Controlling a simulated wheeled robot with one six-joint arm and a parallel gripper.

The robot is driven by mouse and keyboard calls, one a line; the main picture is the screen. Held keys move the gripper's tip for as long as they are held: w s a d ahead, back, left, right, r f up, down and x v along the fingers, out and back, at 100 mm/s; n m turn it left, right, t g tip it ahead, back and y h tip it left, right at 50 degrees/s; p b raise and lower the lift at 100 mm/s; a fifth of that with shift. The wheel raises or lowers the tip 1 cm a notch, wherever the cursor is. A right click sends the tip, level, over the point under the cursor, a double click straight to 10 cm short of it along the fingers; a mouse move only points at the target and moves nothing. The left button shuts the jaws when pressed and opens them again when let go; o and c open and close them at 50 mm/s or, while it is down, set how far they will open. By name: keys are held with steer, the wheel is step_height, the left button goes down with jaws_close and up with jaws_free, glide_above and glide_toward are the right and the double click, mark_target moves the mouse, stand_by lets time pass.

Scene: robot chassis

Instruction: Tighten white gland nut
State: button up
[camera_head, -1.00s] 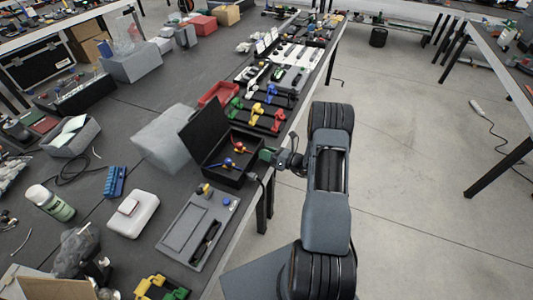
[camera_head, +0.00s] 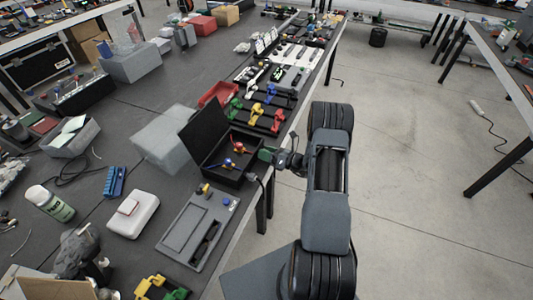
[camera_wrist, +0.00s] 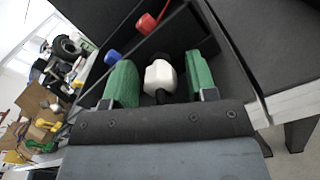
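The white gland nut (camera_wrist: 160,76) shows in the wrist view on a dark fitting at the near side of the open black box (camera_wrist: 183,32). My gripper (camera_wrist: 162,82) has green finger pads, one on each side of the nut, with a visible gap to both. It is open and around the nut, not touching it. In the head view my gripper (camera_head: 268,155) is at the right side of the black box (camera_head: 228,172). The nut is hidden there.
Inside the box are a red handle (camera_wrist: 146,24) and a blue knob (camera_wrist: 113,57). A grey tray (camera_head: 182,240) lies in front of the box on the table. Coloured valves (camera_head: 262,105) stand behind it. The floor to the right is open.

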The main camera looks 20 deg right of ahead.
stand_by(0.4)
steer(key=n, duration=0.6)
steer(key=shift+a, duration=0.1)
steer(key=b+v, duration=0.2)
steer(key=v, duration=1.2)
steer(key=s+a+r+n+g, duration=0.2)
steer(key=a+r+n+g, duration=0.7)
steer(key=a+n+g, duration=0.3)
steer(key=s+a+r+n+t+h, duration=0.1)
steer(key=s+a+r+n+h, duration=0.6)
steer(key=n, duration=0.8)
steer(key=shift+s+a+r+t+h+b, duration=0.3)
steer(key=shift+s+r+h, duration=0.7)
steer(key=shift+s+h, duration=1)
steer(key=shift+w+d+h, duration=0.1)
steer(key=shift+w+h, duration=0.2)
steer(key=shift+w, duration=0.05)
